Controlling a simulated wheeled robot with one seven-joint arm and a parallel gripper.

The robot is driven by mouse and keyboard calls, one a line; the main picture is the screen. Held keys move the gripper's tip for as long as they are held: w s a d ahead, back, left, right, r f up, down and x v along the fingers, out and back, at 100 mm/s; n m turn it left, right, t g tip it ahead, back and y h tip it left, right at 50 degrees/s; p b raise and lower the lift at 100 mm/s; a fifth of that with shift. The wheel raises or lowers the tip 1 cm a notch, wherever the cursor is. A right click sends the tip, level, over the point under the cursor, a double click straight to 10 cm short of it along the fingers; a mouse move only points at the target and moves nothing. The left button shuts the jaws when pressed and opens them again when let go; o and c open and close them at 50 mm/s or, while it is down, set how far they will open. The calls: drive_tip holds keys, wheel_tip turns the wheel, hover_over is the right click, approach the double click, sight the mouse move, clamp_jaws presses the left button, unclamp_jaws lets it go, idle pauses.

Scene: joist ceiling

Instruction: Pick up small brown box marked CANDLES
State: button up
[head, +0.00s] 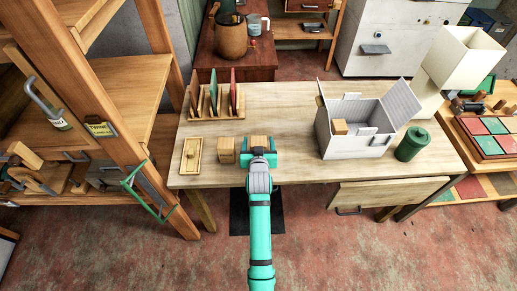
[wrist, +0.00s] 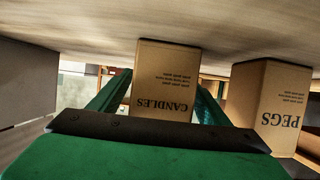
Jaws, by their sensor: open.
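The small brown box marked CANDLES (wrist: 165,80) stands on the wooden table, straight ahead of my gripper in the wrist view, where the picture is upside down. In the head view its top (head: 259,141) shows just beyond my gripper (head: 260,154), which hides its near side. My gripper is open, with one green finger (wrist: 160,97) on each side of the box in the wrist view. I cannot tell whether either finger touches it. A similar box marked PEGS (wrist: 269,105) stands beside it, on the left in the head view (head: 226,150).
A lidded wooden box (head: 191,154) lies at the table's left end. A rack with upright boards (head: 216,112) stands behind. A white open box (head: 343,139) and a green canister (head: 412,144) stand right. The table (head: 290,107) is clear between rack and white box.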

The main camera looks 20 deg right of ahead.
drive_tip(key=c, duration=1.3)
drive_tip(key=shift+r, duration=0.1)
